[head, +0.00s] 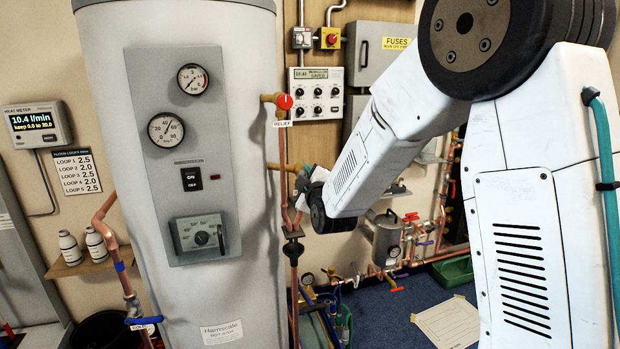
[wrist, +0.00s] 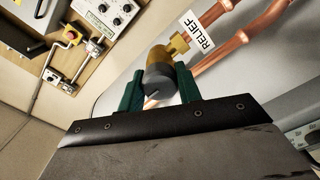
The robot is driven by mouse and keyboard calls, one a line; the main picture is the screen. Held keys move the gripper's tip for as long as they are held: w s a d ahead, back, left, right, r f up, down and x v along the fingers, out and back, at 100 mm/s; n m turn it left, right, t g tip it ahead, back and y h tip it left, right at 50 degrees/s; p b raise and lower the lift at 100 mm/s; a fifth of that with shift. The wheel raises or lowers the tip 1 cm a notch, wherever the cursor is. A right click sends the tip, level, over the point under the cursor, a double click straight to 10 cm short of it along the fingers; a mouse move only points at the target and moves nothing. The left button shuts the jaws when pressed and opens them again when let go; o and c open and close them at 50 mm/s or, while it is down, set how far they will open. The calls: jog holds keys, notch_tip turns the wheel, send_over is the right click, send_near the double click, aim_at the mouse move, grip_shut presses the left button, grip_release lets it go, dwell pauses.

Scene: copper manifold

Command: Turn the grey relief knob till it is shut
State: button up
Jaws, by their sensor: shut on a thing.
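The relief knob (wrist: 160,80) is a dark grey round cap with a pale line on its face, on a brass fitting (wrist: 180,46), in the wrist view. My gripper (wrist: 160,88) has its two green fingers on either side of the knob, shut on it. A white RELIEF label (wrist: 201,35) is beside the brass fitting. The way the pale line's angle relates to shut cannot be told.
A white cylinder (head: 110,60) with gauges stands left of my gripper. A red-capped fitting (head: 284,101) is above it, and a vertical copper pipe (head: 293,310) runs below. A steel pot (head: 384,235) and more pipework are low on the right. A heat meter (head: 37,124) reads 10.4 l/min.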

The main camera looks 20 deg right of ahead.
jog(key=o, duration=1)
jog(key=s, duration=0.8)
jog(key=shift+w, duration=0.1)
